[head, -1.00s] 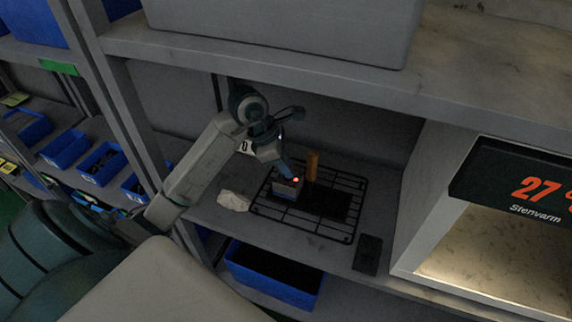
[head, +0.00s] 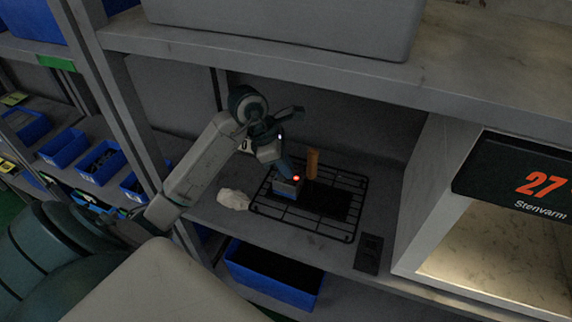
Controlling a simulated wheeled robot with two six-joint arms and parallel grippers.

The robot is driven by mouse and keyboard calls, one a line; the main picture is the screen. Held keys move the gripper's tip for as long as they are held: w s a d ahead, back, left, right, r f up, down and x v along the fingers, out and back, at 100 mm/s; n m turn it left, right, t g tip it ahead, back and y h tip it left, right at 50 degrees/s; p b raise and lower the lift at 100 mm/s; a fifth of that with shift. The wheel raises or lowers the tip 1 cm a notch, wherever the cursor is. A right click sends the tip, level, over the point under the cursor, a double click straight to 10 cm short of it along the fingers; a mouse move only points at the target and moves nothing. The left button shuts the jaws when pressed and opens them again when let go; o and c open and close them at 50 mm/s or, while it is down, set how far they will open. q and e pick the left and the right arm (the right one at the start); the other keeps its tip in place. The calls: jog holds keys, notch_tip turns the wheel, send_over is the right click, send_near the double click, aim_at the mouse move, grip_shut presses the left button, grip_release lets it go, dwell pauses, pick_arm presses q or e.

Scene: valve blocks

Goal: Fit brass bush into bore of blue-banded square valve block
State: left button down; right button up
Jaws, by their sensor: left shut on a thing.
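The square valve block (head: 286,188) is small and grey with a blue band. It sits on the left part of the black wire rack (head: 330,234). My left gripper (head: 291,177) points down right over the block's top, shut. What it grips is too small and too covered to see clearly; I take it for the brass bush. A small red glow shows at its tip. Whether the bush is in the bore or only above it I cannot tell. My right gripper is out of view.
An orange-brown upright cylinder (head: 312,164) stands just right of the gripper. A dark pad (head: 325,203) lies on the rack. A crumpled pale cloth (head: 233,199) lies left, and a dark flat device (head: 368,254) right. An upper shelf (head: 260,62) hangs overhead. A blue bin (head: 272,278) is below.

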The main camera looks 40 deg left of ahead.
pick_arm(q)
jog(key=shift+f+b, duration=0.25)
jog(key=shift+b, duration=0.05)
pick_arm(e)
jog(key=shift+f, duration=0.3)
